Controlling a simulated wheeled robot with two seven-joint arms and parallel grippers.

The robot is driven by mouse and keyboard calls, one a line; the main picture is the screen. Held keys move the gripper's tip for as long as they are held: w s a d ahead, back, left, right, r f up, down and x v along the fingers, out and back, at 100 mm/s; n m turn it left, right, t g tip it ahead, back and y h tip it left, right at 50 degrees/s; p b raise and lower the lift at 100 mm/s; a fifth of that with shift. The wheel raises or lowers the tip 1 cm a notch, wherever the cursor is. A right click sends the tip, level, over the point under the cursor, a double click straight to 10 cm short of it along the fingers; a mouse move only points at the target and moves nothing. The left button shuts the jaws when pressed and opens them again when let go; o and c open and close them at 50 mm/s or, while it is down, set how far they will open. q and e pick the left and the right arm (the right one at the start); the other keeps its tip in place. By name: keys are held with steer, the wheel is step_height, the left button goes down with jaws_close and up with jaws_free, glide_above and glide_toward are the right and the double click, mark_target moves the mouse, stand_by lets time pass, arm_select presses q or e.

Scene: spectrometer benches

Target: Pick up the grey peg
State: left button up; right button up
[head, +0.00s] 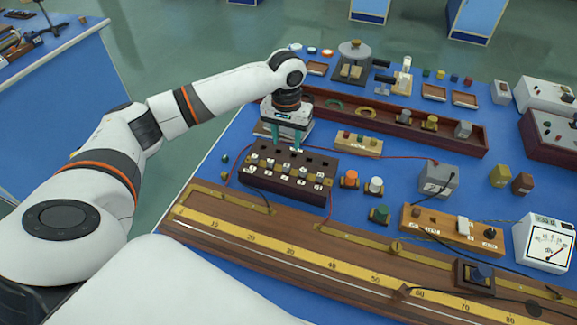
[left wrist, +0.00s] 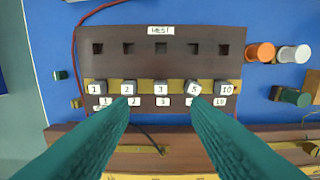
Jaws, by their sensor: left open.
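A dark wooden peg block (head: 258,189) stands on the blue bench, and in the left wrist view the block (left wrist: 160,68) fills the middle. Along its brass strip sit several grey pegs with white numbered tops, such as the middle peg (left wrist: 161,87) and the right-end peg (left wrist: 227,87). The pictures do not single out one grey peg. Behind them is a row of empty dark square holes. My left gripper (head: 287,147) is open and empty above the block, its teal fingertips (left wrist: 160,102) spread either side of the middle peg. My right gripper does not show.
Orange (left wrist: 262,52) and white (left wrist: 293,54) spools and a green one (left wrist: 293,97) stand right of the block. A long wooden rail with a yellow scale (head: 290,250) runs in front. A red wire (left wrist: 76,50) curves around the block's left side.

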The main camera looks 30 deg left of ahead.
mark_target(287, 165)
arm_select(q)
step_height(287, 165, down, 4)
steer(key=shift+r, duration=0.15)
steer(key=shift+s+f+p, duration=0.1)
steer(key=shift+f+p, duration=0.35)
steer(key=shift+f, duration=0.15)
step_height(287, 165, down, 4)
steer(key=shift+f+p, duration=0.2)
steer(key=shift+p, duration=0.25)
steer(key=shift+d, duration=0.1)
steer(key=shift+c, duration=0.2)
jaws_close()
